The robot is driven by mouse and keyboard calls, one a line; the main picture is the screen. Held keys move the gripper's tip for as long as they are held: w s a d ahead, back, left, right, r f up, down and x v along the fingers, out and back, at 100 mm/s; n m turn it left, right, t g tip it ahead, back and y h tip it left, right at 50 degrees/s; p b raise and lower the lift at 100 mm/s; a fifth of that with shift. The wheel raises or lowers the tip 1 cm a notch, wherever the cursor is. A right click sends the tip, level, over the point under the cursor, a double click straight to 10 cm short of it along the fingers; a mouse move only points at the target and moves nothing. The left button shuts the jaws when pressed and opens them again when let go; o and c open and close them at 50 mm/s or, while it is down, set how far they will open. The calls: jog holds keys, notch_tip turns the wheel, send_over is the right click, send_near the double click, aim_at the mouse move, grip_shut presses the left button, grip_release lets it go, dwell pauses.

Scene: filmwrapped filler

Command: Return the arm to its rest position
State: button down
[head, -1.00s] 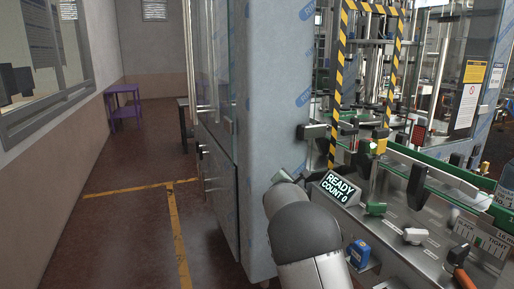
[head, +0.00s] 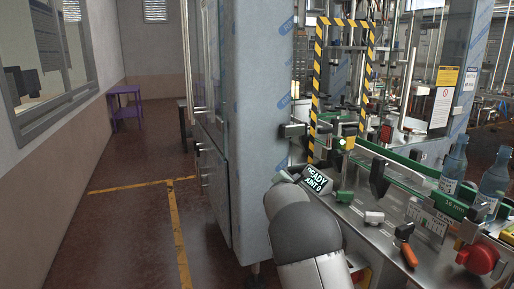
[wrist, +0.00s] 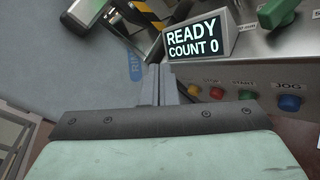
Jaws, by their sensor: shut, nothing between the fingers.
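My gripper (wrist: 158,88) shows in the wrist view with its two grey fingers together and nothing between them. It points toward the wrapped machine, with the lit "READY COUNT 0" display (wrist: 198,40) just to the right of the fingers. In the head view my arm rises from the bottom centre in front of the machine and partly covers the same display (head: 317,180). The gripper itself is mostly hidden there behind my arm.
A panel with coloured buttons (wrist: 251,95) lies right of the fingers. Two bottles (head: 453,165) and a red knob (head: 482,258) are at the right. A tall grey cabinet (head: 262,130) stands beside my arm. The floor (head: 120,230) at left is clear.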

jog(key=s+d+m+g+h+p, duration=0.1)
jog(key=s+d+m+g, duration=0.5)
jog(key=s, duration=0.5)
jog(key=s+d+m+g, duration=0.2)
jog(key=s+d+m, duration=0.3)
jog(key=s+m, duration=0.5)
jog(key=s+a+f+m+g+y, duration=0.2)
jog(key=s+a, duration=0.1)
jog(key=s, duration=0.8)
jog(key=s+a+f+m+g+y+p, duration=0.1)
jog(key=s+a+f+m+g+y, duration=0.1)
jog(key=s, duration=1)
jog(key=s+a+f+m+g+y, duration=0.2)
jog(key=s+a, duration=0.3)
jog(key=s, duration=0.6)
jog(key=shift+s+a+f+m+g+y+p, duration=0.35)
jog(key=shift+f+m+y, duration=0.2)
jog(key=shift+m+y, duration=0.25)
